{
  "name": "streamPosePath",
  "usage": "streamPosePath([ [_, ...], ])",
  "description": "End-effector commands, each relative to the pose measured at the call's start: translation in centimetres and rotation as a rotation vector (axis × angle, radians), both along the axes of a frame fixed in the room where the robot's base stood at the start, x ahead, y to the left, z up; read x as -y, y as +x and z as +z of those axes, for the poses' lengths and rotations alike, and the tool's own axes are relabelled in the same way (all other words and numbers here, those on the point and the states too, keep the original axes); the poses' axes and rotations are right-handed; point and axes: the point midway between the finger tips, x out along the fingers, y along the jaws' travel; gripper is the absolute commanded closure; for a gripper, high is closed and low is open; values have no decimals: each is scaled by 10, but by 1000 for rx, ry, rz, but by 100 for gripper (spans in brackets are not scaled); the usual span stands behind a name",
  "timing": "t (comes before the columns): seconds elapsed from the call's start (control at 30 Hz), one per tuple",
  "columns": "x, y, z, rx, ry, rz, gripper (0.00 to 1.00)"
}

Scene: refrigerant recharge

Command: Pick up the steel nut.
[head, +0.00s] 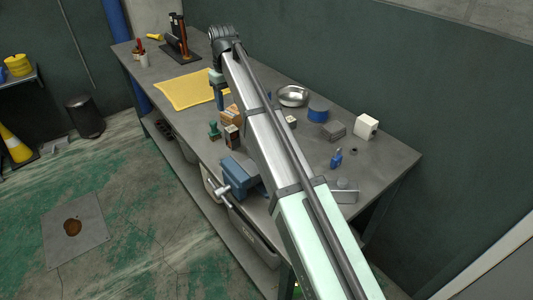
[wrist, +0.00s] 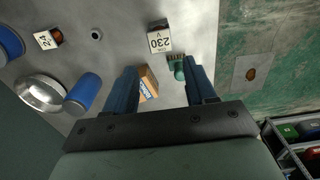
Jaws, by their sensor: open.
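The steel nut (wrist: 96,33) is a small grey ring with a dark hole, lying flat on the grey bench in the wrist view. It is at the upper left, beyond and left of my left finger, apart from it. I cannot make it out in the head view, where my arm covers part of the bench. My gripper (wrist: 163,72) is open and empty, its two blue fingers spread above the bench. In the head view my gripper (head: 219,98) is near the yellow cloth, at the far end of my arm.
Near my fingers are an orange box (wrist: 148,83), a green-handled stamp (wrist: 178,70) and a box marked 230 V (wrist: 159,38). A box marked 24 (wrist: 47,40), blue cylinder (wrist: 83,92) and steel bowl (wrist: 40,93) lie left. A blue vise (head: 240,173) stands at the front edge.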

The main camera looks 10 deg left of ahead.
Motion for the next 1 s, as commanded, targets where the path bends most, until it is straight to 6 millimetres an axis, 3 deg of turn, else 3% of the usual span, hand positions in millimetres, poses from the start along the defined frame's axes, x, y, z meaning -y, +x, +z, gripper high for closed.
streamPosePath([
  [0.27,-17,-13,-1,0,0,27,45],
  [0.4,-25,-55,-11,-1,-1,64,45],
  [0.57,-15,-98,-24,-2,0,163,45],
  [1.0,-8,-105,-29,-1,0,480,45],
])
